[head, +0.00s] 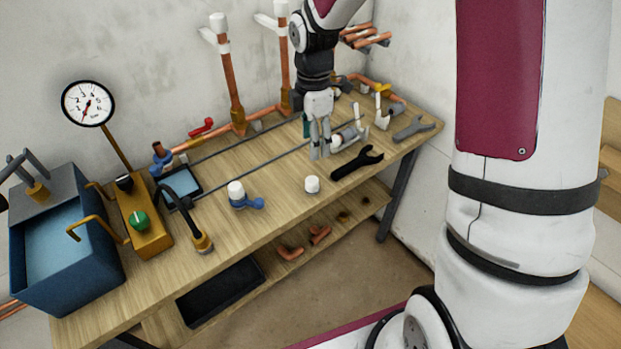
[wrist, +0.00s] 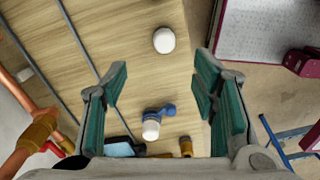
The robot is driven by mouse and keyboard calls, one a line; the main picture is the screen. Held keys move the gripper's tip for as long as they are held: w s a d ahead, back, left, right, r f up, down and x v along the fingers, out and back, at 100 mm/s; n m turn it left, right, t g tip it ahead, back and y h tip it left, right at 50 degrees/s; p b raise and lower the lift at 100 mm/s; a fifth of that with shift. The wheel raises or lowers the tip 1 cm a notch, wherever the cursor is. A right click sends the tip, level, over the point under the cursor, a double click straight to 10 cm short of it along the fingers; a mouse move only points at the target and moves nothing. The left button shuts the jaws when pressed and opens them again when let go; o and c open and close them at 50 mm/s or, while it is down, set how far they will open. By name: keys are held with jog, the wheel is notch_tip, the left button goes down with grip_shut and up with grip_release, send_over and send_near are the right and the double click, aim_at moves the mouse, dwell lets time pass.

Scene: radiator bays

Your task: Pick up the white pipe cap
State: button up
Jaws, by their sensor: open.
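The white pipe cap (head: 312,185) stands by itself on the wooden workbench (head: 273,205), near its front edge. It also shows in the wrist view (wrist: 164,41), at top centre, whole and clear of the fingers. My gripper (head: 320,156) is over the bench, pointing down, behind the cap in the head view. In the wrist view its green-padded fingers (wrist: 160,78) are wide apart with nothing between them. The cap is not touched by either finger. How high the fingertips are above the bench is hard to tell.
A blue valve with a white top (head: 240,195) stands left of the cap. A black wrench (head: 357,163) lies right of it, and a grey wrench (head: 414,128) farther right. Copper uprights (head: 231,85) stand at the back. A blue box pump (head: 65,240) fills the left end.

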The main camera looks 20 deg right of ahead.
aim_at(313, 179)
notch_tip(313, 179, down, 8)
jog(key=shift+f, duration=0.15)
jog(key=shift+s+f, duration=0.2)
jog(key=shift+f, duration=1.15)
jog(key=shift+s+f, duration=0.15)
jog(key=shift+f, duration=1.15)
jog(key=shift+c, duration=0.4)
jog(key=c, duration=0.9)
